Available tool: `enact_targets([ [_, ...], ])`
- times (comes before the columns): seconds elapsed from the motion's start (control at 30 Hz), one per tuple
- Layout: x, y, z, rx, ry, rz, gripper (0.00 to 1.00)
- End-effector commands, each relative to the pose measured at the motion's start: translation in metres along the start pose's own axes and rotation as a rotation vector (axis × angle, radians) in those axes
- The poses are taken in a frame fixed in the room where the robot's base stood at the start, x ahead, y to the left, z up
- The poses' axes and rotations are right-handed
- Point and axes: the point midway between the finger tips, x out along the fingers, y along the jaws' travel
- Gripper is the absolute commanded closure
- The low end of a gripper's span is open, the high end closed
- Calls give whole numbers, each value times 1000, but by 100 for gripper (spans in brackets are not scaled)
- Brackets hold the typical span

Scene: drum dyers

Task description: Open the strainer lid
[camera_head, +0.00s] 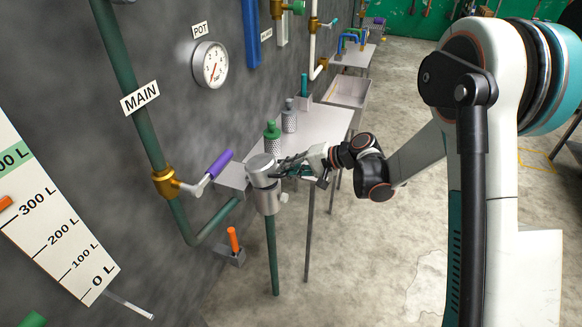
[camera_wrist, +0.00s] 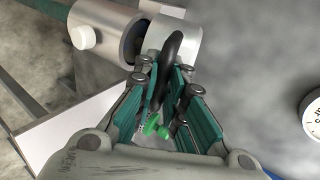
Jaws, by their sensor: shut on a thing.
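The strainer (camera_head: 268,200) is a grey metal cylinder on top of a green upright pipe. Its lid (camera_head: 262,165) is a short grey cap, also seen in the wrist view (camera_wrist: 182,38). A dark gap shows between the lid and the strainer body (camera_wrist: 103,22) in the wrist view. A black curved handle (camera_wrist: 174,50) stands out from the lid. My gripper (camera_head: 292,163) reaches in from the right in the head view. In the wrist view, my gripper (camera_wrist: 166,82) is shut on this handle, its teal pads on both sides.
A table (camera_head: 322,125) behind the strainer holds a green-topped container (camera_head: 272,138) and a grey one (camera_head: 289,117). A purple-handled valve (camera_head: 220,163) is on the MAIN pipe to the left. An orange handle (camera_head: 233,239) stands low by the wall. The floor at right is mostly clear.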

Motion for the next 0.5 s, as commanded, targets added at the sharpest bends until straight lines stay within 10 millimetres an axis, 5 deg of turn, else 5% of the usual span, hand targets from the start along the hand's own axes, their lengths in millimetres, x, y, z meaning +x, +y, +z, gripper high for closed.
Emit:
enact_targets([
  [0.5, 16, -81, 0, -4, -2, 487, 100],
])
